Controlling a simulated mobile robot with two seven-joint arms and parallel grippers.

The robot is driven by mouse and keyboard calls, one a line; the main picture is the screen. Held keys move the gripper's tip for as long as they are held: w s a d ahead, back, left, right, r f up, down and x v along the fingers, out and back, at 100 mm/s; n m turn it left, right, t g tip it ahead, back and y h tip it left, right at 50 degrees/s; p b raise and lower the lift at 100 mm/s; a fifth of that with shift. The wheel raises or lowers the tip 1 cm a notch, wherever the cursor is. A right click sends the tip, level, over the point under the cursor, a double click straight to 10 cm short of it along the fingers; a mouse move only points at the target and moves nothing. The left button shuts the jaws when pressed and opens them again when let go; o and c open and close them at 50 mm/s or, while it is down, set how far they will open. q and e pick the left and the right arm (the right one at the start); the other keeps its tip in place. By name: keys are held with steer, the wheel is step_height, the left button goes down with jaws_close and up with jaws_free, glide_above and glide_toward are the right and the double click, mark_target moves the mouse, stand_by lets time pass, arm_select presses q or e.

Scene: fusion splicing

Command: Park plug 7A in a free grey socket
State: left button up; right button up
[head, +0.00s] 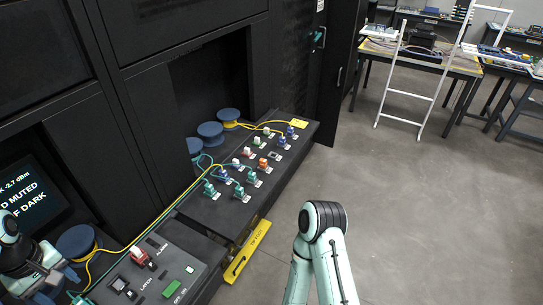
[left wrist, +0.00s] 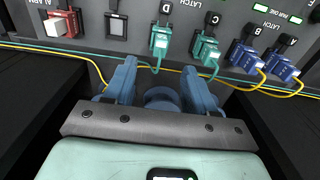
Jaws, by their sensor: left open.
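Plug 7A cannot be told apart, as the labels are too small to read. In the head view teal plugs (head: 209,188), blue plugs (head: 282,142) and an orange-red plug (head: 263,163) stand on the far black panel (head: 225,208). A greyish fitting (head: 275,155) there may be an empty socket. My left gripper (head: 60,284) is at the lower left, beside the near panel. In the left wrist view it (left wrist: 160,85) is open, with no plug between its fingers. Teal plugs (left wrist: 160,40) at D and C and blue plugs (left wrist: 244,58) at B and A lie beyond them. My right gripper is out of view.
The near panel (head: 205,258) carries a red block (head: 138,256) and a green block (head: 171,289). Yellow and teal cables (head: 150,228) run along the panels from blue spools (head: 76,241). A yellow bar (head: 247,252) edges the front.

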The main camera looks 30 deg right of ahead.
mark_target(77, 302)
arm_select(q)
steer(key=f+b, duration=0.1)
steer(key=f, duration=0.1)
steer(key=f+b, duration=0.1)
steer(key=f, duration=0.1)
steer(key=f+b, duration=0.1)
steer(key=f, duration=0.2)
steer(key=shift+s, duration=0.25)
steer(key=shift+w+f, duration=0.25)
steer(key=shift+f, duration=0.6)
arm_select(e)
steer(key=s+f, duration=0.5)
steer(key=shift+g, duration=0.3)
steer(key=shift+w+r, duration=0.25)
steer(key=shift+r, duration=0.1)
arm_select(q)
jaws_close()
steer(key=shift+r, duration=0.15)
